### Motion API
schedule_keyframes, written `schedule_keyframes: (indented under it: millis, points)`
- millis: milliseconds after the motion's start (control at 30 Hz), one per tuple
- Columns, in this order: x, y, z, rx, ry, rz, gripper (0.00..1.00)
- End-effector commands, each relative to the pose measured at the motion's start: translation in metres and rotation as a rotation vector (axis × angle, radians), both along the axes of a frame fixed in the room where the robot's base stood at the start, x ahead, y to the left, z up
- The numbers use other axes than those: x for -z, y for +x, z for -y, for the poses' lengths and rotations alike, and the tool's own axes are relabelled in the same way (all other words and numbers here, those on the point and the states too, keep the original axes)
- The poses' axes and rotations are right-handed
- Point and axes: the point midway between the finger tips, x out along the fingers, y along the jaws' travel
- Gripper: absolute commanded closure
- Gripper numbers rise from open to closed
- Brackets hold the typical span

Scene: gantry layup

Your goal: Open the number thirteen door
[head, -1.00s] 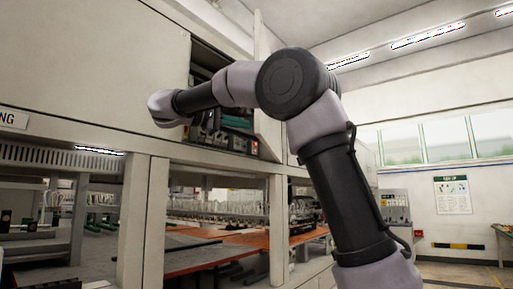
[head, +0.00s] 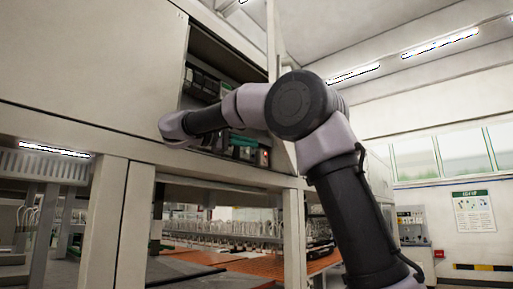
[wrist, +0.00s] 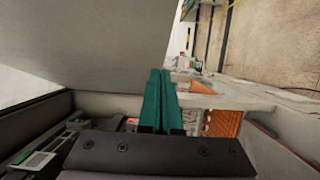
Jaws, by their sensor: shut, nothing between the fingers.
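A cabinet door (head: 272,45) stands swung outward at the right side of an open compartment (head: 205,60), seen nearly edge-on in the head view. No number is readable on it. In the wrist view a broad grey panel, which looks like this door's face (wrist: 95,45), fills the upper left. My gripper (wrist: 158,75) shows there as two green fingers pressed together, empty, beside the panel's lower right edge. Whether they touch it I cannot tell. In the head view my wrist is in front of the compartment and the fingers are hidden.
Dark and green equipment (head: 240,148) sits inside the compartment. A large closed panel (head: 90,60) is to its left. Below are posts and an orange work surface (head: 230,262). The floor (wrist: 260,40) beyond the cabinet looks clear.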

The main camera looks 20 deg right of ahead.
Motion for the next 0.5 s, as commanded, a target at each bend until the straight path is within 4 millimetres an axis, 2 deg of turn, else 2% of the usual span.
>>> schedule_keyframes:
  millis: [100, 300, 500]
  points:
    - [0.0, 0.006, 0.024, 0.006, 0.001, 0.0, 1.0]
    - [0.0, 0.016, 0.058, 0.004, 0.0, 0.0, 1.0]
    - [0.0, 0.023, 0.078, 0.002, 0.0, 0.0, 1.0]
